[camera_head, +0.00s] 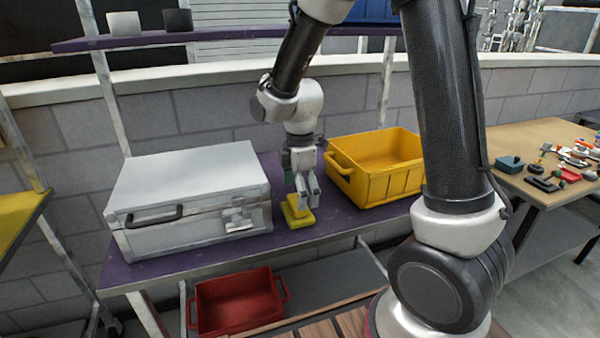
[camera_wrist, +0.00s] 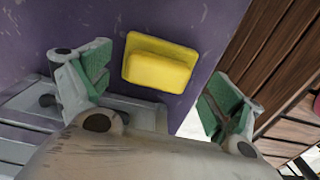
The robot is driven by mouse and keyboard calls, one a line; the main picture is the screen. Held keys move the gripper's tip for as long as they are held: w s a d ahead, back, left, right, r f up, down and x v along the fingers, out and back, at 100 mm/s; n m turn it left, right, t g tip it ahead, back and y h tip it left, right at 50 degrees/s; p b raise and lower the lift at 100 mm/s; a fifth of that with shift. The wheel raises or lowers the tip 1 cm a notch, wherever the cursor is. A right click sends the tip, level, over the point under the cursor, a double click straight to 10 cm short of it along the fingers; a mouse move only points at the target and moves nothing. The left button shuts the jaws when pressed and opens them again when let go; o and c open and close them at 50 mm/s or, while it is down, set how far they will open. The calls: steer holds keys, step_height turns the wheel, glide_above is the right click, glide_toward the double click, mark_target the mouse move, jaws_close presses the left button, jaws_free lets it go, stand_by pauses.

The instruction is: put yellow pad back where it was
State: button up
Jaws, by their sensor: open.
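The yellow pad (camera_head: 297,214) rests on the purple tabletop (camera_head: 185,262), between a silver case and a yellow crate. It is a small block on a wider flat base. In the wrist view the pad (camera_wrist: 160,68) lies on the purple surface, ahead of and between my two green-lined fingers, touching neither there. My gripper (camera_head: 305,196) points down just above the pad and partly covers it in the head view. In the wrist view my gripper (camera_wrist: 160,98) is open with nothing between its fingers.
The silver case (camera_head: 185,200) stands close on the left. The yellow crate (camera_head: 385,185) stands on the right. A red crate (camera_head: 238,302) sits below the table. A shelf (camera_head: 220,35) runs above at the back. A wooden table (camera_head: 535,145) with several small objects is at right.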

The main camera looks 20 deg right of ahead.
step_height(320, 180, up, 8)
steer(key=s+d+r+m+t, duration=0.2)
steer(key=s+d+r+m, duration=0.3)
steer(key=s+d+m, duration=0.2)
steer(key=s+d+r+m+t, duration=0.2)
steer(key=s+d+r+m, duration=0.4)
steer(key=s+m, duration=0.5)
steer(key=shift+s+d, duration=0.55)
steer(key=shift+d, duration=0.05)
